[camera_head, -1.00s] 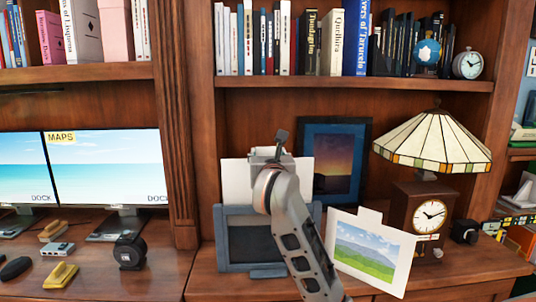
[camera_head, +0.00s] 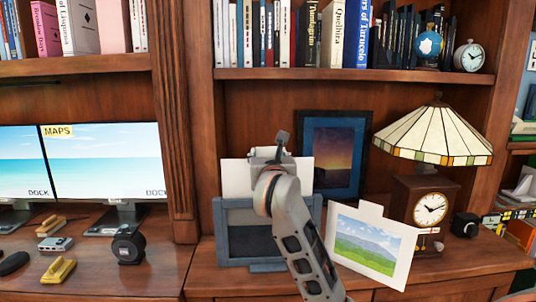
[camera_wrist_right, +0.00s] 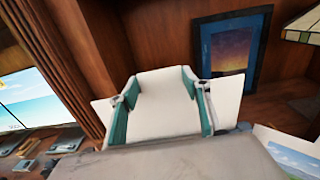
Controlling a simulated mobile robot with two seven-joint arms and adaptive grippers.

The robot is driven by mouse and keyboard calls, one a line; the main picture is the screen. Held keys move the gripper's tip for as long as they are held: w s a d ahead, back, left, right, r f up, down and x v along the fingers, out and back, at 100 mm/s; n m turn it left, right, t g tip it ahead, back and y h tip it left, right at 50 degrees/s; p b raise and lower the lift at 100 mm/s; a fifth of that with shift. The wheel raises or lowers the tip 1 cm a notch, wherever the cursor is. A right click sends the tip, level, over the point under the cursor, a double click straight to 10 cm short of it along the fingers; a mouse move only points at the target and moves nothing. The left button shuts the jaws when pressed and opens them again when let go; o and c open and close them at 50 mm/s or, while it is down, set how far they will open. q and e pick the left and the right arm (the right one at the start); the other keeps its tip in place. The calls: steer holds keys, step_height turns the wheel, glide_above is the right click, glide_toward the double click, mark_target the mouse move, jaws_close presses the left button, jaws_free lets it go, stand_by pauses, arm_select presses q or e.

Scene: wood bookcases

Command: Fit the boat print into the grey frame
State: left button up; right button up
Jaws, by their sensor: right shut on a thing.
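The grey frame (camera_head: 222,232) stands upright on the desk, with a dark opening and a small foot at its front. A white card, which I take to be the boat print (camera_head: 236,178), rises above the frame's top edge; its lower part is hidden and no boat picture shows. My right gripper (camera_head: 275,158) is above the frame, shut on the card's upper part. In the right wrist view the card (camera_wrist_right: 228,105) spreads to both sides of the right gripper (camera_wrist_right: 163,105). I cannot tell whether the card sits inside the frame's slot. My left gripper is not in view.
A dark blue frame with a sunset picture (camera_head: 356,148) stands behind on the right. A white-bordered landscape print (camera_head: 398,270) leans in front of a wooden clock (camera_head: 405,200) and a stained-glass lamp (camera_head: 432,138). Monitors (camera_head: 110,165) and small desk items are left.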

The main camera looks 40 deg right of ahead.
step_height(320, 180, down, 13)
steer(key=b, duration=0.6)
steer(key=shift+r, duration=0.15)
stand_by(4.3)
steer(key=o, duration=1.3)
steer(key=shift+c, duration=0.2)
steer(key=shift+r, duration=0.1)
steer(key=v, duration=1.2)
